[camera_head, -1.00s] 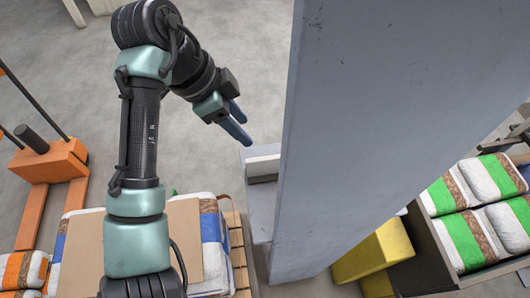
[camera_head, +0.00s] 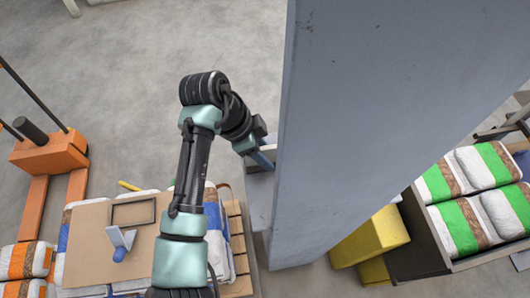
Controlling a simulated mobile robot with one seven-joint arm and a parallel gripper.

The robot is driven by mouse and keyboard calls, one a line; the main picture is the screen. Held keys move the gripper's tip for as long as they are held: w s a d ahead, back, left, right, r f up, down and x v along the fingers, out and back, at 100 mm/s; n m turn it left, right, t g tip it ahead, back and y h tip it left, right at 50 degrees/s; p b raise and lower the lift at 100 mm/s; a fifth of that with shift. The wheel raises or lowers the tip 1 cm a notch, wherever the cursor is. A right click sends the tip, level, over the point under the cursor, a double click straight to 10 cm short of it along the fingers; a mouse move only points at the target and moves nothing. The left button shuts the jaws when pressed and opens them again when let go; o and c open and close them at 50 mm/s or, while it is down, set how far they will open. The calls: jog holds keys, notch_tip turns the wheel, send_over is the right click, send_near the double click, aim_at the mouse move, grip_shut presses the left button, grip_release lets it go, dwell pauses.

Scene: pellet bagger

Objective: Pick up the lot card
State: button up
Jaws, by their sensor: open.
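I cannot make out the lot card for certain in this view. My gripper (camera_head: 264,160) is at the left edge of the tall grey panel, over a light grey ledge (camera_head: 259,192).
The tall grey panel (camera_head: 370,110) blocks the middle. A cardboard sheet (camera_head: 88,255) on stacked bags carries a dark rectangular outline (camera_head: 133,212) and a blue-handled tool (camera_head: 121,243). An orange pallet truck (camera_head: 48,152) stands left. Green-striped bags (camera_head: 455,225) and a yellow block (camera_head: 370,236) are right.

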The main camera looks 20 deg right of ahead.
jog(key=shift+d+f, duration=0.15)
jog(key=shift+f, duration=0.2)
grip_shut()
